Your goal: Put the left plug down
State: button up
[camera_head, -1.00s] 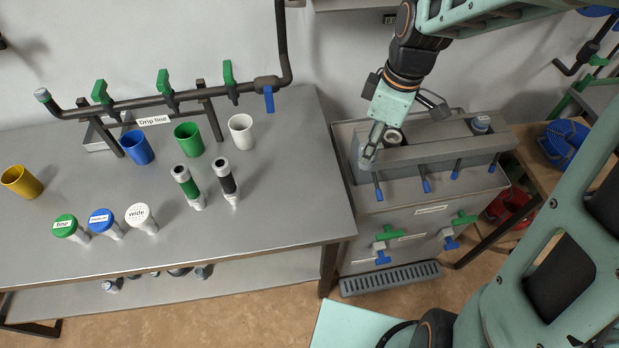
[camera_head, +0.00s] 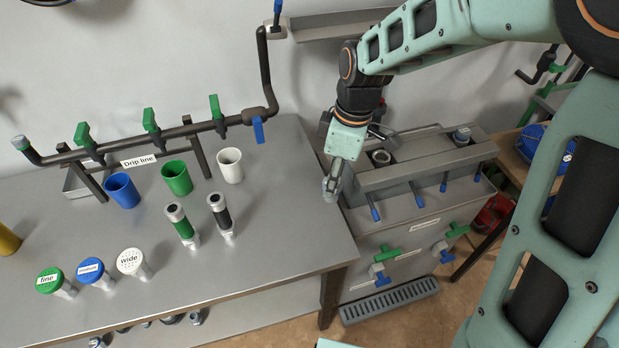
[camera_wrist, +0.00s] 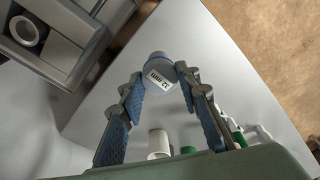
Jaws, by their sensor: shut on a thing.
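My gripper (camera_head: 332,188) is shut on the left plug, a small grey-blue piece. In the wrist view the plug (camera_wrist: 158,72) is pinched between the fingertips, with a white label that seems to read "12 mm". The gripper hangs beside the tank's left end, near the right edge of the steel table (camera_head: 270,255). The plug shows no clear contact with a surface. Another plug (camera_head: 462,135) sits at the right end.
The table's right part is clear. A drip line pipe (camera_head: 165,137) runs along the back.

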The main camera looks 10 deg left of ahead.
jog(key=shift+w+a+f, duration=0.8)
jog(key=shift+a+f, duration=0.4)
jog(key=shift+f, duration=0.55)
jog(key=shift+w+a+f, duration=0.75)
jog(key=shift+a+f, duration=0.45)
jog(key=shift+f, duration=0.6)
jog(key=shift+w+a+f, duration=0.8)
jog(key=shift+a+f, duration=0.4)
jog(key=shift+f, duration=0.55)
jog(key=shift+f, duration=0.2)
jog(key=o, duration=1.3)
jog(key=shift+r, duration=0.15)
